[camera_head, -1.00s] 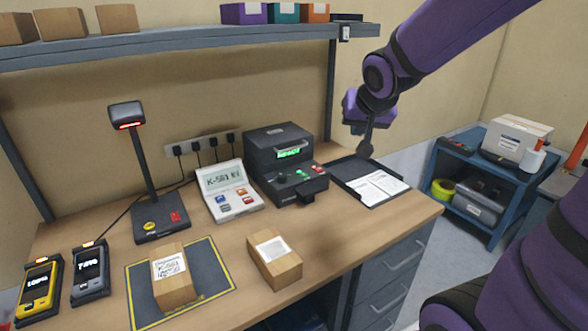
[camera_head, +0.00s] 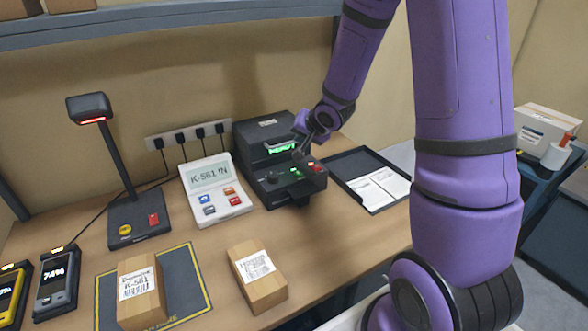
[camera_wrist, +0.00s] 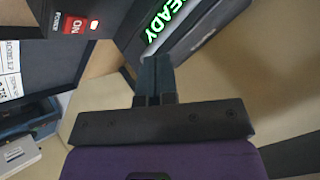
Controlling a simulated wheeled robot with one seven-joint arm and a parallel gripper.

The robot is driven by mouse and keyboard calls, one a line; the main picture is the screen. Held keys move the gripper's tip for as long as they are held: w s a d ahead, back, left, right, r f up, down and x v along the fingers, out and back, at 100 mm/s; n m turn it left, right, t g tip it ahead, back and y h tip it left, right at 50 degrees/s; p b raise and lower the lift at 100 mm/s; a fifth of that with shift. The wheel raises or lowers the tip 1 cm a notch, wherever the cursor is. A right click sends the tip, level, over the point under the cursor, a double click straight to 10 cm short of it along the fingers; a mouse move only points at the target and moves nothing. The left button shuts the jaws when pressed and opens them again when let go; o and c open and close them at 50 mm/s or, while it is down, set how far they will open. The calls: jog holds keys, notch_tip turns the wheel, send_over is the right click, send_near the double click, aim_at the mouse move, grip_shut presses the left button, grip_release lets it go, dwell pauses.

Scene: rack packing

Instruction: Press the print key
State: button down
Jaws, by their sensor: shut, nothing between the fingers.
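A black label printer (camera_head: 262,135) with a lit green display stands at the back of the bench. Its front panel has a knob, a green-lit button (camera_head: 297,171) and a red switch (camera_head: 316,166). The white terminal (camera_head: 212,188) to its left reads "K-561 IN" and has several coloured keys; their labels are too small to read, so I cannot tell which is the print key. My gripper (camera_head: 301,155) is shut and empty, just over the printer's front panel. In the wrist view its fingers (camera_wrist: 157,72) point towards the printer's "READY" display (camera_wrist: 165,18), with the red "ON" power switch (camera_wrist: 75,24) to the left.
A dark tray with papers (camera_head: 375,184) lies right of the printer. A scanner on a stand (camera_head: 130,205) stands left of the terminal. Two cartons, one (camera_head: 258,280) beside the mat and one (camera_head: 140,292) on it, lie in front. A shelf (camera_head: 150,30) crosses above.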

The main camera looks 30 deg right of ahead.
aim_at(300, 173)
jog(key=shift+w+f, duration=0.1)
jog(key=shift+w, duration=0.05)
jog(key=shift+f, duration=4.4)
jog(key=shift+f, duration=0.1)
jog(key=shift+f, duration=0.35)
jog(key=shift+f, duration=0.35)
jog(key=shift+r, duration=0.8)
